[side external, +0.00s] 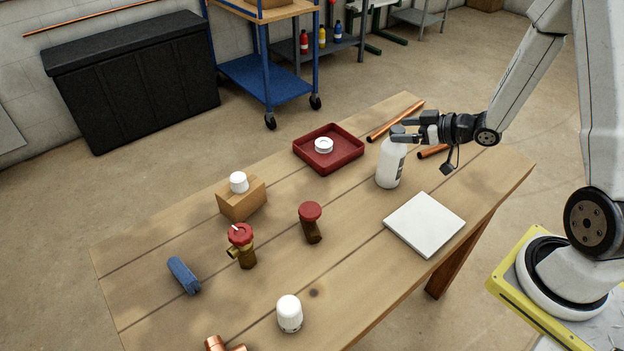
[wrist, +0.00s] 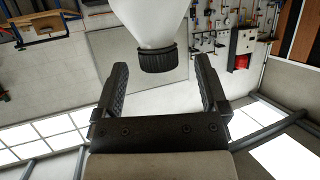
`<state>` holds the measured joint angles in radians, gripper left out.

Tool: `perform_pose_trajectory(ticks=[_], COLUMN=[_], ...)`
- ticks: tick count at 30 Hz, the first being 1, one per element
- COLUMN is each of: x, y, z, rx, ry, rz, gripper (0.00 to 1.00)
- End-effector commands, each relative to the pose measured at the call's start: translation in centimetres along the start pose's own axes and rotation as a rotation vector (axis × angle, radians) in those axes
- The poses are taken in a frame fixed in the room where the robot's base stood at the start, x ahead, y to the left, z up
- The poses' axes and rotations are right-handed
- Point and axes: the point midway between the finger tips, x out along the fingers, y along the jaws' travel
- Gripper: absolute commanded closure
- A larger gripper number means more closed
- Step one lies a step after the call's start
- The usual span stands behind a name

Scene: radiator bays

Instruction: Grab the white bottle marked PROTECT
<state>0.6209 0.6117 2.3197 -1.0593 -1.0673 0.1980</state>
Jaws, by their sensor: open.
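The white bottle (side external: 390,165) stands upright on the wooden table, with a black cap and a dark label on its right side whose print is too small to read. My gripper (side external: 399,131) is open and level at the height of the bottle's top. In the wrist view the bottle (wrist: 150,20) appears upside down, its ribbed black cap (wrist: 158,60) showing between the two fingertips of my gripper (wrist: 161,66). Gaps show on both sides of the cap, so the fingers do not grip it.
A white square plate (side external: 424,224) lies in front of the bottle. A red tray (side external: 330,149) with a white ring is to its left. Copper pipes (side external: 395,121) lie behind. Red-capped valves (side external: 310,212), a white knob (side external: 289,313) and a wooden block (side external: 241,199) stand further left.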

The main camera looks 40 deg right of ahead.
Motion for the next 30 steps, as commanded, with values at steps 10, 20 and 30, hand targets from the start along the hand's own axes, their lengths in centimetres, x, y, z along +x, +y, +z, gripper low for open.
perform_pose_trajectory(ticks=[10, 20, 30], x=[3.6, 3.9, 3.9], y=[0.0, 0.1, 0.1], z=[0.1, 0.1, 0.1], rx=[-0.001, 0.0, 0.0], ry=[0.0, 0.0, 0.0], rz=[0.0, 0.001, 0.001], gripper=[0.07, 0.07, 0.42])
